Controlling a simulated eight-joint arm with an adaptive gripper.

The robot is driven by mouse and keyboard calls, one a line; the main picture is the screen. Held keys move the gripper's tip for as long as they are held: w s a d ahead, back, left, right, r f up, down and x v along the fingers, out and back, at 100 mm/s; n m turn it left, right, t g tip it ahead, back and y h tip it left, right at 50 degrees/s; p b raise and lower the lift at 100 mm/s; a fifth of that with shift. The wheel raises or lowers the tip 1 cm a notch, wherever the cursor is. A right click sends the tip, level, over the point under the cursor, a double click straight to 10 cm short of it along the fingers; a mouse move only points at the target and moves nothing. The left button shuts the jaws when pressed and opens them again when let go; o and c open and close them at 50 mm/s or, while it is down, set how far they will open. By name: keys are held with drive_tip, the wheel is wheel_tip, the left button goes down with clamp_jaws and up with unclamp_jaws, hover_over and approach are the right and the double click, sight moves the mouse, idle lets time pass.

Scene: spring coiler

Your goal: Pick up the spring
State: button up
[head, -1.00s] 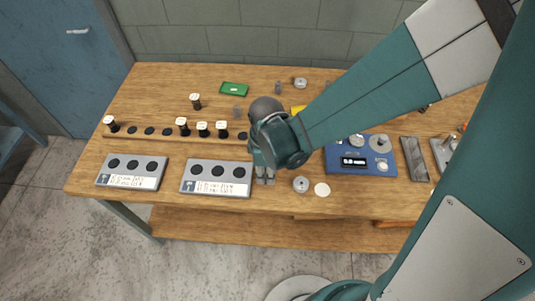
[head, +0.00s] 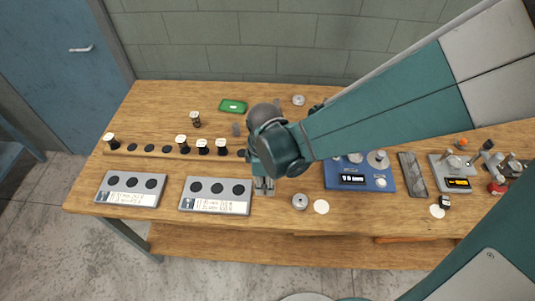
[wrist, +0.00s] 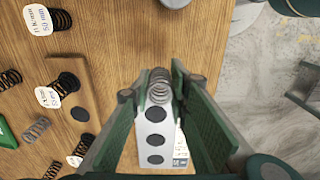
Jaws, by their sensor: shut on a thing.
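In the wrist view a metal coil spring (wrist: 159,86) stands between the two green finger pads of my gripper (wrist: 164,100). My gripper is shut on it. The spring is seen from its upper end, and the lower part of it is hard to make out. In the head view my gripper (head: 264,187) points down beside the right end of a grey plate with three dark round pads (head: 217,206). The spring in it is not clear there. Whether the spring touches the bench cannot be told.
Several capped dark springs (head: 182,144) stand on a wooden rack (head: 168,153). One capped spring (head: 195,120) stands behind it. A second plate (head: 130,203) lies at left. A blue gauge device (head: 359,178) and a grey scale (head: 452,183) stand right. A green tray (head: 232,106) lies behind.

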drive_tip(key=shift+r+p, duration=0.45)
drive_tip(key=shift+r, duration=2.4)
